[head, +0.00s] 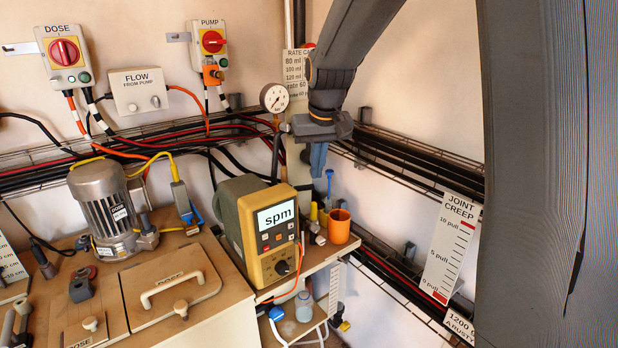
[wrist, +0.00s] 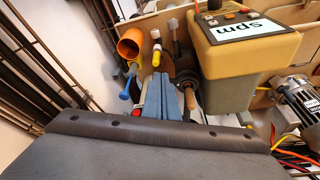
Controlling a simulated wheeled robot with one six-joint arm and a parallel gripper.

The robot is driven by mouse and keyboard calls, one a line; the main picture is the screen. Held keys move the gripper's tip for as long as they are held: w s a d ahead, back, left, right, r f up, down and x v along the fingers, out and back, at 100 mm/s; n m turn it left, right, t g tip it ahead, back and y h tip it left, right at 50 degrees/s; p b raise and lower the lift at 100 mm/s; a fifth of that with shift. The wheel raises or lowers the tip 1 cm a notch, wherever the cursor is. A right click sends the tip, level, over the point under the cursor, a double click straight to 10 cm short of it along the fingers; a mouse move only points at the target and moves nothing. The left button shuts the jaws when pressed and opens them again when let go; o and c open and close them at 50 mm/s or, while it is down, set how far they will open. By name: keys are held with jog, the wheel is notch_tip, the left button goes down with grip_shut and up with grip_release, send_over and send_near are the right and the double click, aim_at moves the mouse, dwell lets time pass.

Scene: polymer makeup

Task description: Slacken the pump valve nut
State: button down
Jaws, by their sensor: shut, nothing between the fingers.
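The pump (head: 265,230) is a yellow and grey-green box with an "spm" display, standing at the right end of the bench. It also shows in the wrist view (wrist: 245,65). Small fittings with a yellow part (head: 313,212) and pale caps stand just right of it. The wrist view shows a yellow-tipped fitting (wrist: 157,55) there. I cannot tell which part is the valve nut. My gripper (head: 318,172) points down above these fittings, apart from them. Its blue-grey fingers are shut and empty in the wrist view (wrist: 160,80).
A pressure gauge (head: 274,98) is left of my wrist. Cable racks (head: 400,165) run along the wall. A motor (head: 105,205) stands on the bench at left.

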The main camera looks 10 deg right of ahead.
jog(key=w+r, duration=0.3)
jog(key=w, duration=0.2)
jog(key=p+x, duration=0.2)
jog(key=x, duration=0.8)
jog(key=shift+p, duration=0.3)
